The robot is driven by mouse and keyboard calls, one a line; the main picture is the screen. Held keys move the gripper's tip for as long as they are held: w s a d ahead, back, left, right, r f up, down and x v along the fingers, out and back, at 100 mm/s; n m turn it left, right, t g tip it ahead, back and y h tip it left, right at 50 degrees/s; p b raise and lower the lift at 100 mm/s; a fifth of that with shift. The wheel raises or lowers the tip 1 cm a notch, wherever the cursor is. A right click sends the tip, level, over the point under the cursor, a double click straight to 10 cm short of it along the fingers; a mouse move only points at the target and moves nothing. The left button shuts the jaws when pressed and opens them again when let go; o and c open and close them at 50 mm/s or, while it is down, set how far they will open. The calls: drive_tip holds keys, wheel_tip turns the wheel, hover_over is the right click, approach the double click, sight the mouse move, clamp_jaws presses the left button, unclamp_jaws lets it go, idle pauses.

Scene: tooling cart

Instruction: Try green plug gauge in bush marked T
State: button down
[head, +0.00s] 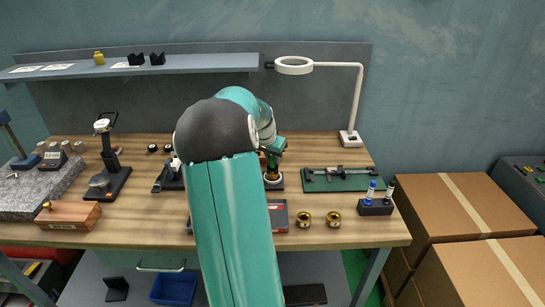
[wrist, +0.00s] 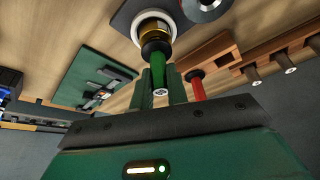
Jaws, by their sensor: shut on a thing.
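My gripper (wrist: 161,82) is shut on the green plug gauge (wrist: 158,68) by its green handle. In the wrist view the gauge's black collar meets a brass bush (wrist: 154,27), which sits in a pale ring. How far the gauge is inside the bush, I cannot tell. In the head view the brass bush (head: 272,177) stands on a dark base, just under my gripper (head: 274,152), partly hidden by my arm. No T mark is legible. Two more brass bushes, left (head: 304,219) and right (head: 334,219), lie on the bench.
A red-handled gauge (wrist: 197,85) stands by a wooden rack in the wrist view. A black block (head: 375,207) holds blue and white gauges at right. A green mat (head: 337,181) with a caliper-like tool lies behind. A lamp (head: 350,137) stands at the back right.

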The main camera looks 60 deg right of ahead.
drive_tip(key=shift+f, duration=0.35)
idle(0.7)
drive_tip(key=shift+r, duration=1.6)
idle(1.9)
drive_tip(key=shift+r, duration=2.45)
